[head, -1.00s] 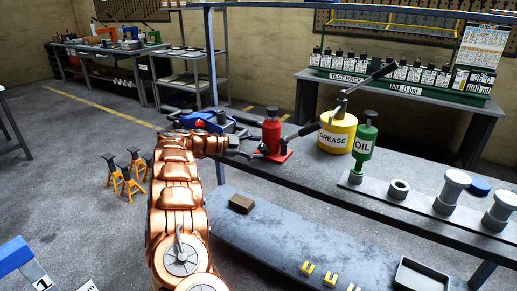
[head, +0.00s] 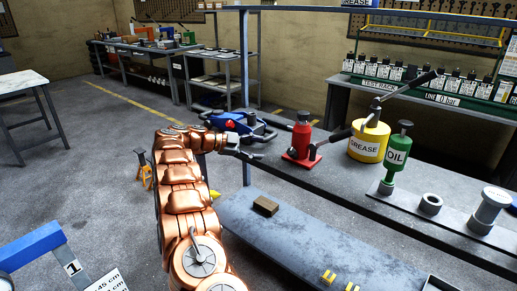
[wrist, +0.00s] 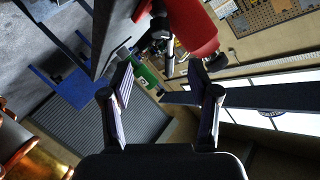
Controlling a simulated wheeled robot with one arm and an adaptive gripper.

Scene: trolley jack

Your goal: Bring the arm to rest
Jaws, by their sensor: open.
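My copper arm reaches up the middle of the head view, and my gripper (head: 245,150) is at its far end, over the workbench edge (head: 345,198). In the wrist view my gripper (wrist: 162,82) has its two fingers spread apart with nothing between them. A red bottle jack (head: 302,140) stands on the bench to the right of the gripper, apart from it. It also shows at the top of the wrist view (wrist: 195,28). A blue trolley jack (head: 230,121) sits just behind my wrist, partly hidden by it.
A yellow grease pot (head: 368,144) with a long lever and a green oil can (head: 396,160) stand farther right on the bench. A brown block (head: 265,206) lies on the lower shelf (head: 285,232). A blue-topped stand (head: 30,248) is at lower left. Floor at left is open.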

